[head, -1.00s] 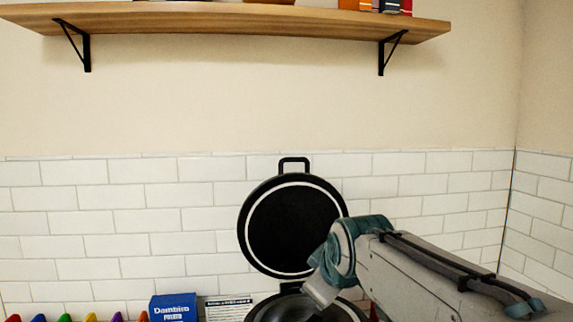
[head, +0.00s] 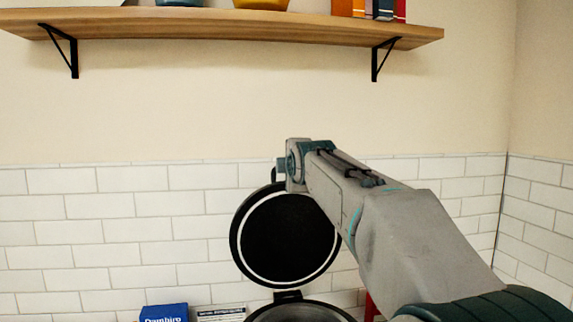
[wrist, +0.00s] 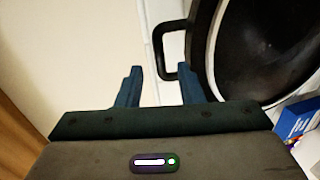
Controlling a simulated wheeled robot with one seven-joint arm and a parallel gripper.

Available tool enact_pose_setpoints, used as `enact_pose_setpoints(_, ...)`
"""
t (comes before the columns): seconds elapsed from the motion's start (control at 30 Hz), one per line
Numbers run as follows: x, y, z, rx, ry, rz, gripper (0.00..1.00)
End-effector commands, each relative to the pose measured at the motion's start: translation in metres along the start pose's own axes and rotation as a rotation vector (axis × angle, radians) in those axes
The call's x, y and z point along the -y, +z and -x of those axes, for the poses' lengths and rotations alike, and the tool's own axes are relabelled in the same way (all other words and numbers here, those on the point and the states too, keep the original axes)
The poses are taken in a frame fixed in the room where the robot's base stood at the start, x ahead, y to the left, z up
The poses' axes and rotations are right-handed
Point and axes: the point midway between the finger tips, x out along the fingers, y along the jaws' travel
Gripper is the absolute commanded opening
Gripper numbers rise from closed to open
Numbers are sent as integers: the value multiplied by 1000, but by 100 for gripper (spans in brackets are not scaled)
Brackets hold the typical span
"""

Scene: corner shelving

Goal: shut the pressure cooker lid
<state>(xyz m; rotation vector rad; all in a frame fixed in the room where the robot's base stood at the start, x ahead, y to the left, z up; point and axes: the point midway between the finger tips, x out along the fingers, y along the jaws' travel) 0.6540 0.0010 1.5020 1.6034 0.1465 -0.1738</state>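The pressure cooker lid (head: 286,240) stands open and upright against the tiled wall, a black disc with a pale ring. The cooker's pot (head: 300,313) shows only its top rim at the bottom edge, below the hinge. In the wrist view the lid (wrist: 262,45) fills the upper right, and its black loop handle (wrist: 168,50) is just ahead of the fingertips. In the head view my arm hides most of the handle and the gripper's fingers.
A wooden shelf (head: 230,27) on black brackets spans the wall above, holding a yellow bowl (head: 262,4) and several books (head: 370,9). A blue box (head: 164,313) stands left of the pot. The wall between shelf and lid is clear.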

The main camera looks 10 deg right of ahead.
Motion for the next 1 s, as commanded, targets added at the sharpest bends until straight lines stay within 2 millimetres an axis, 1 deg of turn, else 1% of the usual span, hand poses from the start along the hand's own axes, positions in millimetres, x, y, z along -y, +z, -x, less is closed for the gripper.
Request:
enact_pose_setpoints(0.03,-2,0,-10,2,-4,0,34)
enact_pose_setpoints(0.2,-2,0,-40,2,-4,0,34)
enact_pose_setpoints(0.4,-2,0,-67,1,-3,-1,34)
enact_pose_setpoints(0.6,-1,0,-81,0,-1,-1,34)
enact_pose_setpoints(0.93,0,0,-83,-1,0,-2,34)
enact_pose_setpoints(0.97,0,0,-83,-1,0,-2,26)
enact_pose_setpoints(1.0,0,0,-83,-1,0,-2,15)
